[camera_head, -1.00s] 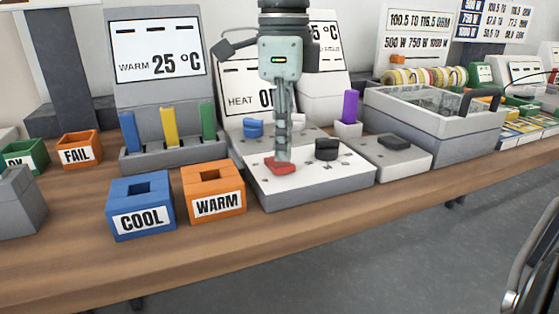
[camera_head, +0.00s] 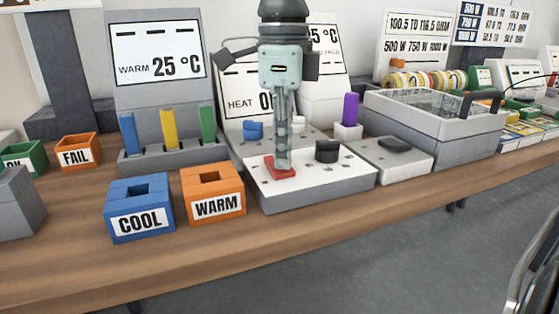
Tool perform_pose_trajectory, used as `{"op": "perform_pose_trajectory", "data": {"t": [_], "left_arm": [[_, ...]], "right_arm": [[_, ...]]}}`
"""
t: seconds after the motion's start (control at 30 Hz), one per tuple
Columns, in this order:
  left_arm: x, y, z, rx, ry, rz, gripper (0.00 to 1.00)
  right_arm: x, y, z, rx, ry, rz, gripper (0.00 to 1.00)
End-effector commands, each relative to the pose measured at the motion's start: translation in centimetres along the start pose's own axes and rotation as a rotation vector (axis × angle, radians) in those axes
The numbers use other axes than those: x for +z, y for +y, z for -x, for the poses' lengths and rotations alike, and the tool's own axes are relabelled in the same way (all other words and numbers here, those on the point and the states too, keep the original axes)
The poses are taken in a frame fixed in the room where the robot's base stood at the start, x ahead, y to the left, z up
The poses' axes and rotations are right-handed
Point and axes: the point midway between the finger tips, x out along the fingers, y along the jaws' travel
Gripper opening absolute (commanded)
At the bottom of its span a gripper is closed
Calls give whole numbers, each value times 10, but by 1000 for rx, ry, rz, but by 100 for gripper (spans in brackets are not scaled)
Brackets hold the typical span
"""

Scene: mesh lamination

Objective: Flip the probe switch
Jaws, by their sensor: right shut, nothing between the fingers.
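A red switch (camera_head: 284,173) sits on the left part of a white sloped panel (camera_head: 318,187); I take it as the probe switch, though no label on it is readable. My right gripper (camera_head: 282,165) points straight down with its fingers shut and empty. Its fingertips are over the red switch and look to be touching it, hiding its middle and back. A black knob (camera_head: 326,150) stands on the same panel, right of the fingers. My left gripper is not in view.
Blue COOL (camera_head: 140,208) and orange WARM (camera_head: 214,195) boxes stand left of the panel. A blue knob (camera_head: 253,129) and a purple stick (camera_head: 350,108) are behind it. A grey unit (camera_head: 390,160) and a grey bin (camera_head: 456,131) are at right. The front table edge is clear.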

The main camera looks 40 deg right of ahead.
Motion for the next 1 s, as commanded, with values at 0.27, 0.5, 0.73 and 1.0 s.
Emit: {"op": "perform_pose_trajectory", "data": {"t": [0.27,0.5,0.73,1.0], "left_arm": [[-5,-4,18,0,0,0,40],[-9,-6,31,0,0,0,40],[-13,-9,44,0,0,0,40],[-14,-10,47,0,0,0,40]], "right_arm": [[0,0,25,-1,-2,0,0],[0,0,44,-1,-1,1,0],[0,0,63,-1,0,1,0],[0,0,68,0,-1,0,0]]}}
